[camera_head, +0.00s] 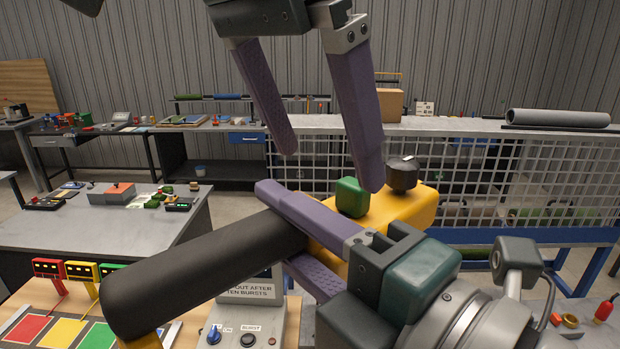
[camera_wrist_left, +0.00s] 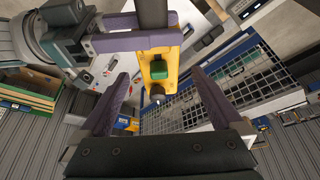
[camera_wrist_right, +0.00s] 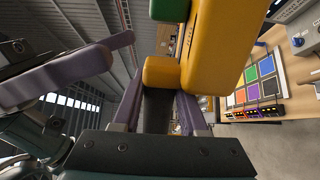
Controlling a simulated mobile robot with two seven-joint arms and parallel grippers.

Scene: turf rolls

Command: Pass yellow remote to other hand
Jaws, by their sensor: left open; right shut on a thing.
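The yellow remote (camera_head: 405,207) has a green button (camera_head: 350,197), a dark knob (camera_head: 402,174) and a thick black grip (camera_head: 190,270) slanting down to the left. My right gripper (camera_head: 279,226) is shut around the black grip, close to the yellow body. The right wrist view shows the grip (camera_wrist_right: 156,108) between its fingers. My left gripper (camera_head: 333,168) is open above the remote, fingers pointing down. In the left wrist view the yellow body (camera_wrist_left: 173,72) shows between its open fingers. I cannot tell how far they are from it.
Below the grip is a wooden-topped bench with coloured squares (camera_head: 68,331) and a control box (camera_head: 243,325). A grey table (camera_head: 150,218) with small items stands at the left. A mesh-fronted bench (camera_head: 470,128) with a grey roll (camera_head: 557,118) stands behind.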

